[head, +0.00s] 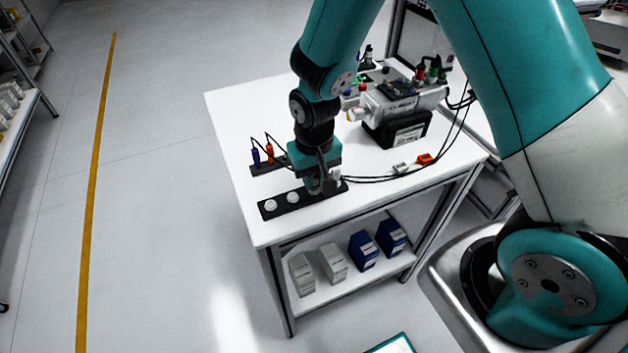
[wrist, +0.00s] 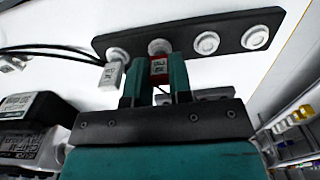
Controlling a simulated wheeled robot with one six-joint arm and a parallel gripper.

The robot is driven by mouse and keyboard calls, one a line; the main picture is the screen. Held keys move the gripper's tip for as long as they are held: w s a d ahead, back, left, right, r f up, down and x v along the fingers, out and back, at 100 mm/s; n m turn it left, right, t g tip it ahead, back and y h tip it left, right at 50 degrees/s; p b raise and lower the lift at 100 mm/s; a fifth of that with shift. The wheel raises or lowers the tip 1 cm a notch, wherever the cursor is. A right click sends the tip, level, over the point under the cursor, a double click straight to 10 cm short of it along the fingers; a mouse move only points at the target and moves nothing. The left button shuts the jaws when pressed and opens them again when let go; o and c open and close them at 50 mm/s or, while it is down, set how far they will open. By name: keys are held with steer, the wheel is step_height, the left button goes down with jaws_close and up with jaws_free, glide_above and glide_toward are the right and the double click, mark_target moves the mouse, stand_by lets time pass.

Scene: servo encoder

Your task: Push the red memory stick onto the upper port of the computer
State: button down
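My gripper (head: 318,188) points down at the black holder strip (head: 308,199) at the table's front edge. In the wrist view, its two fingers (wrist: 157,82) stand either side of the red memory stick (wrist: 159,67), which fills the gap between them; the fingers look closed on it. The stick is over the second round white socket (wrist: 160,46) of the strip; whether its foot is seated there is hidden. In the head view the stick is hidden behind my gripper. A dark box with a white label (head: 408,131) stands at the back under a grey machine; I cannot make out the computer's upper port.
Two strip sockets (head: 271,205) are empty. Blue (head: 256,157) and orange (head: 270,152) plugs stand behind on a small strip. Black cables (head: 372,179) and an orange connector (head: 425,159) lie to the right.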

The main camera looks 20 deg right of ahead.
mark_target(315, 176)
steer(key=shift+r, duration=0.15)
stand_by(0.4)
steer(key=shift+r+p, duration=2.35)
steer(key=shift+r, duration=0.3)
steer(key=shift+f, duration=0.1)
